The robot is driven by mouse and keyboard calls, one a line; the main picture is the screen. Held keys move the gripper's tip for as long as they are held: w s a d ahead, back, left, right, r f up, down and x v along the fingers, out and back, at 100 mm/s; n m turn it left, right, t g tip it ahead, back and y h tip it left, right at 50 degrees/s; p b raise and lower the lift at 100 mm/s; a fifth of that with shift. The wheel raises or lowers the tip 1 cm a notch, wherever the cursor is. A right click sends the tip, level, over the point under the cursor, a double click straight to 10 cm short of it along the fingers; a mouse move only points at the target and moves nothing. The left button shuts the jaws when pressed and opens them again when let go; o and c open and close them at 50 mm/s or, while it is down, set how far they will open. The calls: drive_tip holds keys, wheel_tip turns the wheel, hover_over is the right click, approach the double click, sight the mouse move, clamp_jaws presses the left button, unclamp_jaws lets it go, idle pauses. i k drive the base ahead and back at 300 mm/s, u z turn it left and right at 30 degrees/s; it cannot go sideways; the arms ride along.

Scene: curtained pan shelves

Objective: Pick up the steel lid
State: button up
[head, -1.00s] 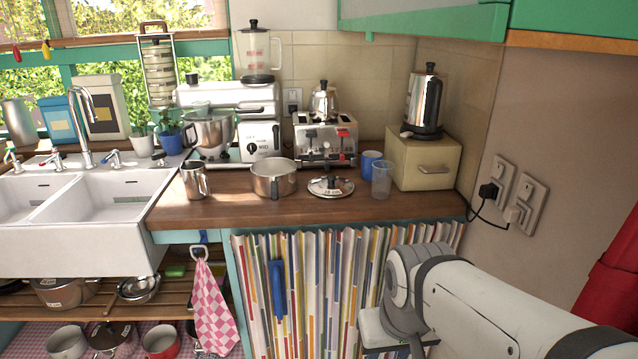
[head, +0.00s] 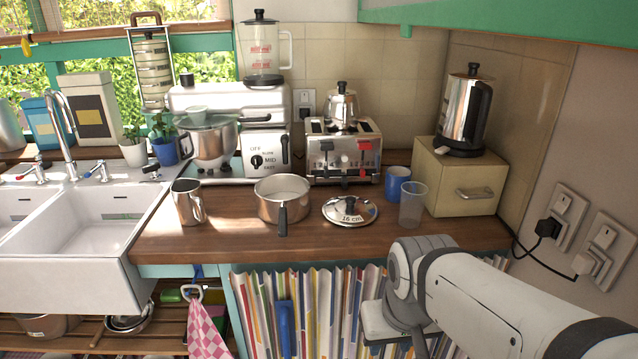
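The steel lid (head: 335,216) lies flat on the wooden counter (head: 350,249), right of a small steel saucepan and in front of the toaster. It is round and shiny, has a dark knob on top and a "16 cm" label on its front side. Nothing covers it. My arm, white and grey, reaches in from the lower right and bends at a grey joint just in front of the counter's edge, below and right of the lid in the picture. The fingers of my gripper do not show.
The saucepan (head: 270,205) stands left of the lid, its dark handle pointing forward. A clear cup (head: 412,206) and a blue mug (head: 396,184) stand to its right. The toaster (head: 342,155) is behind. A striped curtain (head: 255,305) hangs below the counter's front edge.

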sight(346, 210)
drive_tip(key=i, duration=1)
drive_tip(key=z, duration=0.05)
